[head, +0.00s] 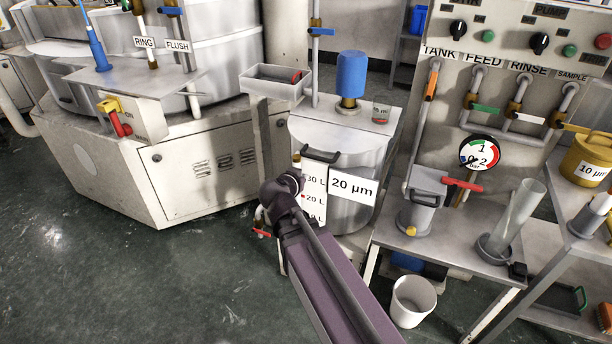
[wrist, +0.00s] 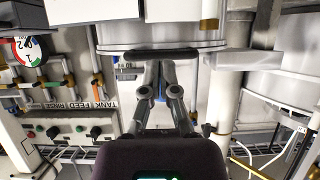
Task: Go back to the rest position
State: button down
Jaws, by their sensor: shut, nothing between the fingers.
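My gripper (wrist: 157,70) shows in the wrist view with its two fingers together and nothing between them. In the head view my arm reaches forward to the front of the steel tank (head: 365,150), and the fingers are hidden behind my wrist. The tank carries a 20 µm label (head: 352,187) and a dark handle (head: 335,157). In the wrist view, which is turned upside down, the dark handle (wrist: 190,53) lies just beyond the fingertips. Whether they touch it I cannot tell.
A valve panel with a gauge (head: 479,153) stands behind. A white bucket (head: 412,302) is on the floor. Left stands a large machine (head: 190,165); open floor (head: 130,270) lies before it.

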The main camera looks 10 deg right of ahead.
dwell(0.5)
jog(key=s+f+n+g+y, duration=0.75)
jog(key=s+f+g, duration=0.25)
jog(key=s, duration=0.4)
notch_tip(320, 180, up, 14)
jog(key=p, duration=1.4)
jog(key=shift+d, duration=0.25)
